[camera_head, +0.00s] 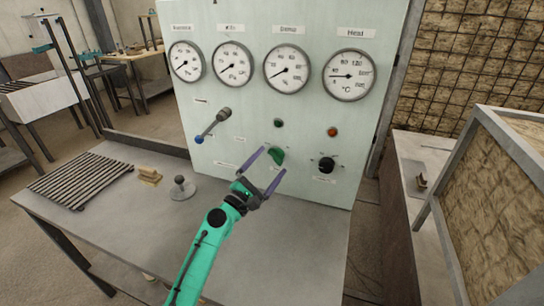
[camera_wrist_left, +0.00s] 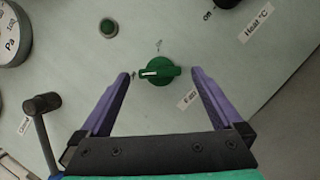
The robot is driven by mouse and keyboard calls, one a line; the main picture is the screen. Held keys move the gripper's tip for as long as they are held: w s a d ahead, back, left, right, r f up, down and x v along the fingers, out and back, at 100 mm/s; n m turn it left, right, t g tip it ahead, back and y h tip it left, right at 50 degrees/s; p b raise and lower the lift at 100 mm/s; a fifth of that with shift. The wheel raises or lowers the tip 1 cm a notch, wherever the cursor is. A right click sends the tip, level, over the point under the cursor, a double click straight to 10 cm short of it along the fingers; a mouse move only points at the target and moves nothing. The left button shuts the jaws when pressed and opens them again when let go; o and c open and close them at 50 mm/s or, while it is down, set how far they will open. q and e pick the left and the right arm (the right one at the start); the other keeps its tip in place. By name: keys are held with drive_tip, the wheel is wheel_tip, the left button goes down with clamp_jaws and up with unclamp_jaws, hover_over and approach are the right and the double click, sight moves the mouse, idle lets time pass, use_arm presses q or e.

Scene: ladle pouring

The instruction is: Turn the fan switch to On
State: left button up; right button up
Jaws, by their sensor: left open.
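The fan switch (camera_wrist_left: 158,71) is a green rotary knob on the pale panel, with a white pointer mark on its left half in the left wrist view. A partly readable label sits close to it. It also shows in the head view (camera_head: 277,154). My left gripper (camera_head: 264,160) has its two purple fingers open. In the left wrist view the fingertips (camera_wrist_left: 160,76) stand on the left and right of the knob, with a gap on both sides. I cannot tell how far the tips are from the panel. My right gripper is not in view.
The panel (camera_head: 285,105) carries several round gauges above. A black knob (camera_head: 326,165), a red light (camera_head: 332,132) and a green light (camera_head: 278,123) are near the switch. A lever (camera_head: 214,124) is at left. A grate (camera_head: 80,179) and a weight (camera_head: 182,188) lie on the grey table (camera_head: 300,240).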

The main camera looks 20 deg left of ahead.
use_arm(q)
drive_tip(key=shift+x, duration=0.75)
drive_tip(key=c, duration=1.4)
